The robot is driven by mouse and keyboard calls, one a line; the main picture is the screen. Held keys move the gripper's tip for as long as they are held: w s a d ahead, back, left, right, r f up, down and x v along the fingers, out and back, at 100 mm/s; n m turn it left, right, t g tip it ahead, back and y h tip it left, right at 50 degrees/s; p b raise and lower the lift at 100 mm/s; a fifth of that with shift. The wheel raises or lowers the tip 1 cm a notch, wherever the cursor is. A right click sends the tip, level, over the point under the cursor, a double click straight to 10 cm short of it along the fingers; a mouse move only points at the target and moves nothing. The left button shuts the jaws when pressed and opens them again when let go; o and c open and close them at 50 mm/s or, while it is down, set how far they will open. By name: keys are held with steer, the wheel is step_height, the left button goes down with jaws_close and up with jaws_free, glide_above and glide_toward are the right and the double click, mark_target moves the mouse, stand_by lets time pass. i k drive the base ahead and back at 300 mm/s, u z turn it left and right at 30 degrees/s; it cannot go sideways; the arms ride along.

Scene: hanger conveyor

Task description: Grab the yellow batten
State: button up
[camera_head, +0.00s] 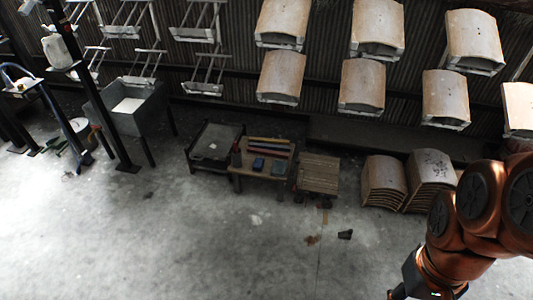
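Several coloured battens lie side by side on a small low wooden table (247,170) near the middle of the head view. The yellow batten (268,140) appears to be the thin strip along the table's far edge, though it is small and its colour is hard to tell. Reddish and bluish strips lie just in front of it. My gripper (396,293) is at the bottom edge, right of centre, far from the table. It is mostly cut off by the frame, so its fingers do not show clearly.
Blue boxes (257,163) sit on the same table. A dark-framed table (213,146) stands to its left, a slatted wooden stand (318,173) to its right. Stacked curved panels (384,182) stand further right. A small dark object (345,235) lies on the otherwise mostly clear floor.

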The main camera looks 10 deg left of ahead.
mark_target(278, 142)
steer(key=u, duration=0.55)
steer(key=i, duration=0.55)
steer(key=u, duration=0.5)
steer(key=i, duration=1.45)
steer(key=z, duration=0.55)
